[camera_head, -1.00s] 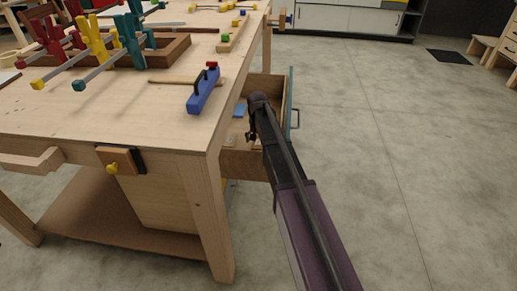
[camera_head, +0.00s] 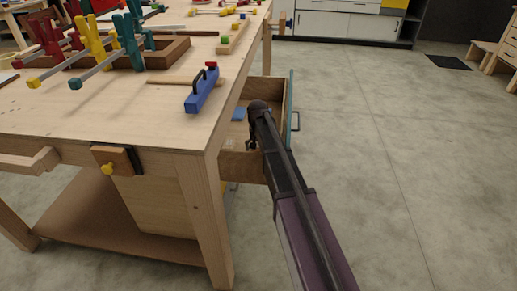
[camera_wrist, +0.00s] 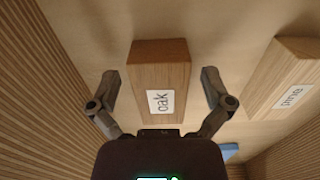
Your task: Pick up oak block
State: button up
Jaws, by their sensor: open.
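The oak block (camera_wrist: 158,78) is a brown wooden block with a white label reading "oak". It lies on the drawer floor in the middle of the wrist view. My gripper (camera_wrist: 163,82) is open, with one finger on each side of the block and a visible gap on both sides. In the head view my gripper (camera_head: 252,143) reaches down into the open drawer (camera_head: 290,112) of the workbench.
A lighter block (camera_wrist: 291,80) with a label lies to the right of the oak block.

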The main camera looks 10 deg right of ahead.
jog(key=c, duration=1.2)
jog(key=shift+r, duration=0.1)
notch_tip(320, 180, up, 10)
jog(key=p, duration=1)
